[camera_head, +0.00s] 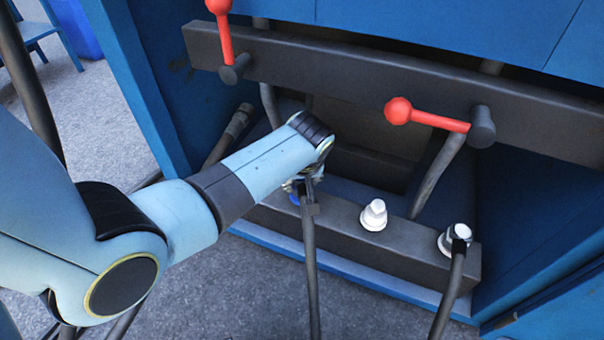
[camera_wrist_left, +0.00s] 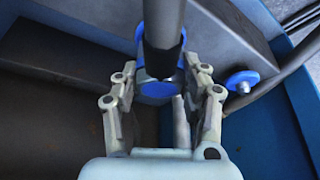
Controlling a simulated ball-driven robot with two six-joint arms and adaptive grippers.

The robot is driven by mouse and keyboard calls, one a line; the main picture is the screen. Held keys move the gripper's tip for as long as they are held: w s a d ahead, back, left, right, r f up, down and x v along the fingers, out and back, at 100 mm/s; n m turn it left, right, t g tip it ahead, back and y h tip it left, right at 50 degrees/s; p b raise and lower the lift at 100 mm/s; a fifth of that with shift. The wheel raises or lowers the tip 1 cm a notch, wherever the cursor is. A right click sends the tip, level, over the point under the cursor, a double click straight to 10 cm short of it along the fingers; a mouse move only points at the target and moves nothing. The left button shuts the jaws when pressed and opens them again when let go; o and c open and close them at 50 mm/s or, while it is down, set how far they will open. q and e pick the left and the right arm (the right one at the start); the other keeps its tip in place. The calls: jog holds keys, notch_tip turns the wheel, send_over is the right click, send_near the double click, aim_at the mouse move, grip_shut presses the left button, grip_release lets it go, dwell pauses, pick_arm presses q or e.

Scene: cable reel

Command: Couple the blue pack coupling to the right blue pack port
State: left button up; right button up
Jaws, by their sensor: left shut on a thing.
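My left gripper (camera_head: 312,176) is at the left part of the dark port block (camera_head: 335,228). In the left wrist view, the gripper (camera_wrist_left: 163,112) is shut on the blue pack coupling (camera_wrist_left: 158,84), which sits between its fingers with a dark hose (camera_wrist_left: 163,22) in front. In the head view, a little blue of the coupling (camera_head: 294,198) shows under the gripper. I cannot tell whether it is seated on a port. A blue-flanged fitting with a pale tip (camera_wrist_left: 242,81) stands apart to the right in the wrist view. My right gripper is not in view.
A bare white port (camera_head: 373,215) stands mid-block; a white port with a hose (camera_head: 455,238) stands at its right end. Above are a dark rail (camera_head: 330,70) and two red levers (camera_head: 222,30) (camera_head: 425,117). Blue cabinet walls (camera_head: 535,190) close the right side.

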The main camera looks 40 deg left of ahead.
pick_arm(q)
jog(key=shift+f, duration=0.4)
jog(key=o, duration=1.4)
jog(key=shift+r, duration=0.1)
